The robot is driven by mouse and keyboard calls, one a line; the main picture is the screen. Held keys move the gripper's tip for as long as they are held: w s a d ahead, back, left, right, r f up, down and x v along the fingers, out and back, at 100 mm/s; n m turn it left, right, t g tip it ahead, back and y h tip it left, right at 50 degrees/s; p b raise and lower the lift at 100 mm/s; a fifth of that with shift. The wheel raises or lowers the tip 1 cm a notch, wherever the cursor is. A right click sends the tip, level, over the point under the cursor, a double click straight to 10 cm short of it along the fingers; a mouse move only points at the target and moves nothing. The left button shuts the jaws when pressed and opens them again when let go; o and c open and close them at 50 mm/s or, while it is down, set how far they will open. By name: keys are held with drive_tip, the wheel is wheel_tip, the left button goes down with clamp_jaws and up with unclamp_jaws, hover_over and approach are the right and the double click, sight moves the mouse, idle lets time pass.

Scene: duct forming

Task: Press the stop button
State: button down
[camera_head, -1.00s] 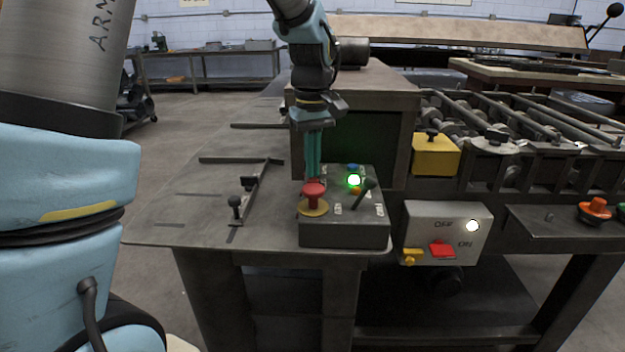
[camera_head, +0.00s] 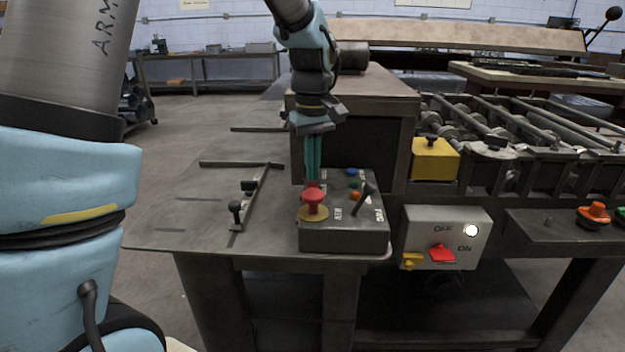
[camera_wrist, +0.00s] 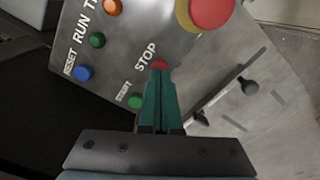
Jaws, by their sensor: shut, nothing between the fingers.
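The control box (camera_head: 350,238) stands at the front edge of the metal table. In the wrist view, the small red stop button (camera_wrist: 160,65) is beside the STOP lettering, partly covered by my fingertips. My gripper (camera_wrist: 160,76) is shut and empty, its green fingers pointing at that button. The tips look to be at the button, but I cannot tell how far it is pressed. In the head view my gripper (camera_head: 313,182) is behind the large red mushroom button (camera_head: 314,194), which hides the stop button. The green start button (camera_wrist: 136,101) is unlit.
Blue (camera_wrist: 82,73), green (camera_wrist: 97,40) and orange (camera_wrist: 112,7) buttons are on the same panel. A black lever (camera_head: 365,198) rises at its right. A grey switch box (camera_head: 447,237) hangs to the right. A rail with a black knob (camera_head: 236,208) lies left on the table.

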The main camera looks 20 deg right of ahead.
sight(312, 184)
drive_tip(key=shift+r+p, duration=2.2)
drive_tip(key=shift+r, duration=0.65)
